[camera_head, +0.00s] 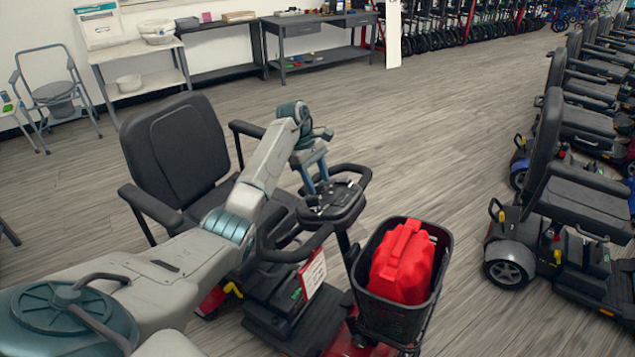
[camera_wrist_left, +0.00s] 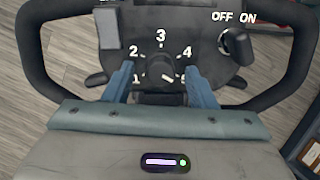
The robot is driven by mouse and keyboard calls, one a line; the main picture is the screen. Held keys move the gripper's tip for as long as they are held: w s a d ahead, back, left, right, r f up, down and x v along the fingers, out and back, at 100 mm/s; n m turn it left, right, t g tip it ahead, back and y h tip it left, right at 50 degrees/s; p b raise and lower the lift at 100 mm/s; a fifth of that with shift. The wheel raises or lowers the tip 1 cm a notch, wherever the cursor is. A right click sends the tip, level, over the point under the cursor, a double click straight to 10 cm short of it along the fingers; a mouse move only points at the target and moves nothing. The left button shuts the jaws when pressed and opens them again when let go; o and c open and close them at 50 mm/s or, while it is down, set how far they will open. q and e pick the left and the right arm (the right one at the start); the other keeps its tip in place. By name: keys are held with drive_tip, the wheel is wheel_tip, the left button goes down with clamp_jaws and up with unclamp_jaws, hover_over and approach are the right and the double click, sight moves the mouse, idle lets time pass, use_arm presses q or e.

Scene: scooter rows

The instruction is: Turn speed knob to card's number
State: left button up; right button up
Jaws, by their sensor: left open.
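The speed knob (camera_wrist_left: 158,70) is a dark dial on the scooter's control panel (camera_wrist_left: 190,25). Printed numbers 2, 3 and 4 arc above it, with 1 and 5 partly hidden low at the sides. A white mark on the knob appears to point lower right, toward the 5. My left gripper (camera_wrist_left: 161,84) is open, its blue fingers on either side of the knob with gaps to it. In the head view the left gripper (camera_head: 319,188) points down at the panel.
A black switch (camera_wrist_left: 238,45) sits under OFF ON, right of the knob. The handlebar loop (camera_wrist_left: 298,60) surrounds the panel. A black basket (camera_head: 388,318) holds a red bag (camera_head: 403,262). The seat (camera_head: 178,145) is behind my arm. More scooters (camera_head: 570,200) stand at right.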

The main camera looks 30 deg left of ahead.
use_arm(q)
drive_tip(key=shift+s+d+f, duration=0.1)
drive_tip(key=shift+f, duration=0.1)
drive_tip(key=c, duration=1)
